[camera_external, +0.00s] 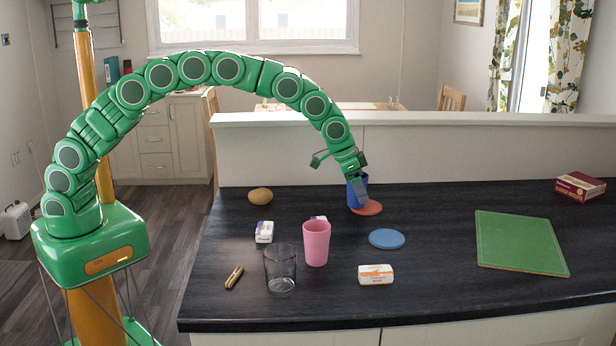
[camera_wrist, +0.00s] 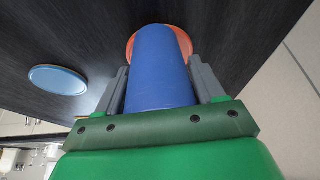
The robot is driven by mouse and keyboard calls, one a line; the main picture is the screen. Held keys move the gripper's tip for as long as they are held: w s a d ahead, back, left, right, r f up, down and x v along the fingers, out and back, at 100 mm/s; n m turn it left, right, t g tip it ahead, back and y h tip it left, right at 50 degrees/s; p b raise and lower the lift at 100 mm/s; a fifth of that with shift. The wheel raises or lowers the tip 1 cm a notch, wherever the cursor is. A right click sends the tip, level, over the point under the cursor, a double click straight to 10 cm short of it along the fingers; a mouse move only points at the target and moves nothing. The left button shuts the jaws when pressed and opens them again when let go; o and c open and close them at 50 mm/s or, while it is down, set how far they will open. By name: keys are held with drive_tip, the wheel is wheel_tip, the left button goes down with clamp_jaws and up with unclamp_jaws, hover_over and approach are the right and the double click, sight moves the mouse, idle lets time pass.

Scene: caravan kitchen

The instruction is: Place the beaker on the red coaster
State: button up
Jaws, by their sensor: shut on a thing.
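The blue beaker (camera_external: 351,196) is between the fingers of my gripper (camera_external: 359,190), at the back of the dark counter. My gripper is shut on it. In the wrist view the beaker (camera_wrist: 160,70) fills the space between both grey fingers (camera_wrist: 159,82). The red coaster (camera_external: 373,209) lies under and slightly right of the beaker in the external view. In the wrist view the coaster (camera_wrist: 184,40) shows as an orange-red rim around the beaker's far end. I cannot tell whether the beaker's bottom touches the coaster.
A blue coaster (camera_external: 387,239) lies just in front. A pink cup (camera_external: 316,243), a clear glass (camera_external: 280,270), a white-orange packet (camera_external: 376,274) and a small white box (camera_external: 264,231) stand nearer the front. A green board (camera_external: 520,243) lies right. A raised ledge (camera_external: 420,155) runs behind.

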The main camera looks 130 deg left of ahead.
drive_tip(key=shift+f, duration=0.1)
drive_tip(key=o, duration=1.1)
drive_tip(key=shift+c, duration=0.2)
drive_tip(key=v, duration=1.2)
